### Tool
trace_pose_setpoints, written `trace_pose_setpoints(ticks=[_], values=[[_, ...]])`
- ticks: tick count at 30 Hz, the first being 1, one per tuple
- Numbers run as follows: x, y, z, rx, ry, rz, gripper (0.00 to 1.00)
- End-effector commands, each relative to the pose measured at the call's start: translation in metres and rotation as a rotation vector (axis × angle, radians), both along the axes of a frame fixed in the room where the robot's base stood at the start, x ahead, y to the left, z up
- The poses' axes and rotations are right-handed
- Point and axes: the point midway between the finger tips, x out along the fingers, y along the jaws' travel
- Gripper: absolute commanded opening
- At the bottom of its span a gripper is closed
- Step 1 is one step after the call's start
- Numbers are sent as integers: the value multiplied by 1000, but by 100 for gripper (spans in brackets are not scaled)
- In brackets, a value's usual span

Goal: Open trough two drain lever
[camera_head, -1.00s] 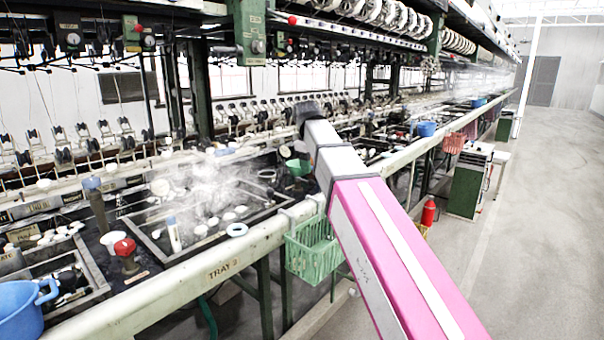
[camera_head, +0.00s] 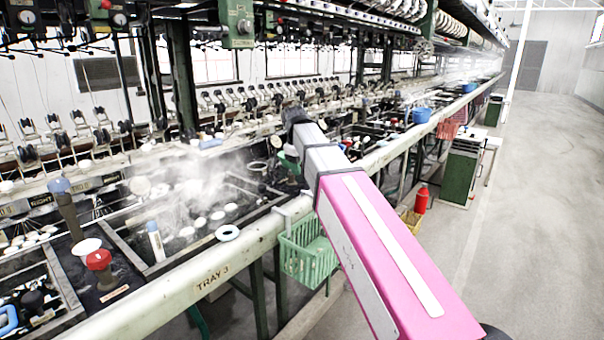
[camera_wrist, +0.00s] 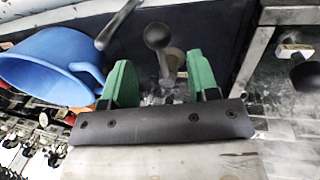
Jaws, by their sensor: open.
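My gripper (camera_wrist: 160,78) shows in the wrist view with its two green fingers spread apart and nothing held. A dark lever with a round knob (camera_wrist: 157,37) stands just beyond the fingertips, in line with the gap between them. I cannot read any label on it, so I cannot tell whether it is the trough two drain lever. Another dark rod-like handle (camera_wrist: 116,25) lies up and to its left. In the head view my pink and grey arm hides most of the gripper and the bench part under it; only a green bit shows.
A blue basin (camera_wrist: 45,68) is close to the left finger in the wrist view. A dark knob (camera_wrist: 306,75) is at the right. The aisle floor (camera_head: 545,240) is clear.

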Motion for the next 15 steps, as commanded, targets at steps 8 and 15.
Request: trace_pose_setpoints(ticks=[8,15], values=[[4,-3,-27,1,1,0,55],[5,-4,-31,1,-1,0,55]])
